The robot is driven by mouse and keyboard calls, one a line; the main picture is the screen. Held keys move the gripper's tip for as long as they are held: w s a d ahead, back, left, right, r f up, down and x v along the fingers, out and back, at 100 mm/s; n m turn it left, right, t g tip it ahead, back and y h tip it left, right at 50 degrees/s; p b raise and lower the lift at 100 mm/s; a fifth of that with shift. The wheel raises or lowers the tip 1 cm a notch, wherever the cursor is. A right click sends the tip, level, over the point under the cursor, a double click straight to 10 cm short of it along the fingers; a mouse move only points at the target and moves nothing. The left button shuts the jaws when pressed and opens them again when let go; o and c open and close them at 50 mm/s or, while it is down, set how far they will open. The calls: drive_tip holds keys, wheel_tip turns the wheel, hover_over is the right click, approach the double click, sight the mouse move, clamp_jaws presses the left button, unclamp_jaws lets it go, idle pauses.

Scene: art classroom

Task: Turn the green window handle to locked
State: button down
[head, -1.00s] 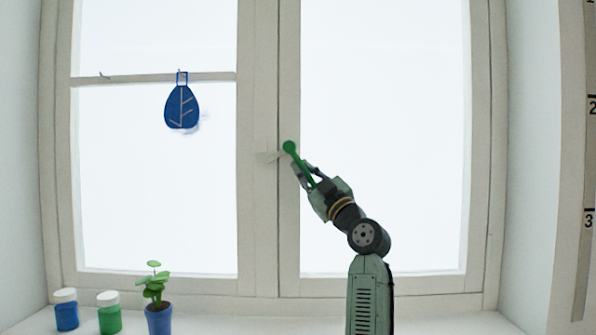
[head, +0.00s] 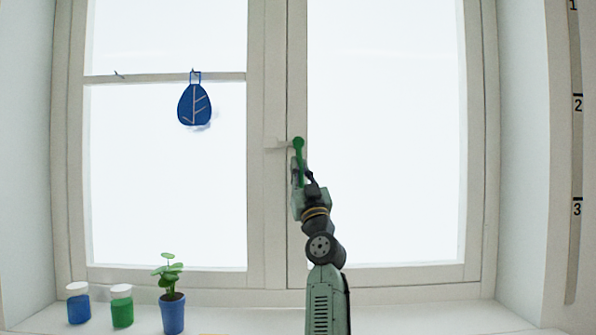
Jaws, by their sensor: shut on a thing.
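The green window handle (head: 299,146) is on the middle upright of the window frame. Its round pivot is at the top and its lever hangs almost straight down. A pale catch piece (head: 277,143) sticks out to the left of the pivot. My gripper (head: 300,177) is shut on the lever below the pivot, reaching up from below. The lower part of the lever is partly hidden between my fingers.
A blue leaf ornament (head: 194,106) hangs from the crossbar (head: 150,77) of the left pane. On the sill stand a blue paint jar (head: 78,304), a green paint jar (head: 122,307) and a potted plant (head: 172,314). The right pane is clear.

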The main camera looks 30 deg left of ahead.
drive_tip(key=shift+s+a+r+m+t+h+p, duration=0.1)
drive_tip(key=shift+m+t+h+p, duration=0.15)
drive_tip(key=shift+m+t, duration=0.25)
drive_tip(key=shift+s+a+m+t+h+p, duration=0.15)
drive_tip(key=shift+m+t+h, duration=0.15)
drive_tip(key=shift+m, duration=0.3)
drive_tip(key=shift+d+m, duration=0.1)
drive_tip(key=shift+m, duration=0.2)
drive_tip(key=c, duration=1.6)
unclamp_jaws()
drive_tip(key=v, duration=1.2)
